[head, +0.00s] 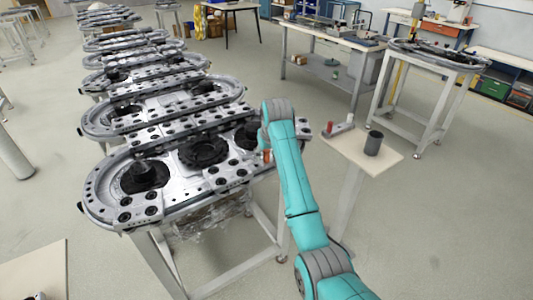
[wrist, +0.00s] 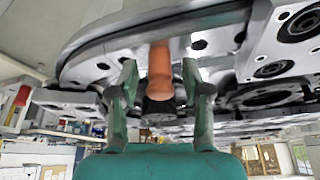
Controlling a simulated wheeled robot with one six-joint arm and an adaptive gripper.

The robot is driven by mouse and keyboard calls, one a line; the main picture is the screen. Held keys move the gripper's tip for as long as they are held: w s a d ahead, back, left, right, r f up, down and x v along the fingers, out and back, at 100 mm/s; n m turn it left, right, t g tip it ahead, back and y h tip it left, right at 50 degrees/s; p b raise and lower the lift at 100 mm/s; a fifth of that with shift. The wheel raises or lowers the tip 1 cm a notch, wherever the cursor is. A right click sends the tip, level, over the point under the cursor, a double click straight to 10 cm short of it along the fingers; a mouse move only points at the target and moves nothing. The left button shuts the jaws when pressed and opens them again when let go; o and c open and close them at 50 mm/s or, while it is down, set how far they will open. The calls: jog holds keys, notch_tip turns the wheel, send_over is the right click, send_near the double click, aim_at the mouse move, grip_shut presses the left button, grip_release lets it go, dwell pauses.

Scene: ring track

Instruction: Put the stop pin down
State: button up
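An orange-brown stop pin (wrist: 160,70) shows in the wrist view between the two fingers of my gripper (wrist: 160,75). Its far end meets the grey plate of the ring track (wrist: 105,55), and its near end is dark. The fingers stand apart, with narrow gaps visible on both sides of the pin, so my gripper looks open around it. In the head view, a small orange part of the pin (head: 267,155) shows beside my arm at the right end of the nearest ring track (head: 100,215). My fingers are hidden there.
A small pale stand (head: 385,158) on the right holds a dark cup (head: 373,143) and a grey block with a red piece (head: 329,127). More ring tracks run in a row behind the nearest one. Open floor lies to the right.

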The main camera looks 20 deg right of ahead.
jog(key=shift+r, duration=0.1)
jog(key=shift+r, duration=0.35)
jog(key=v, duration=1.1)
jog(key=shift+s+r, duration=0.2)
jog(key=shift+s, duration=0.05)
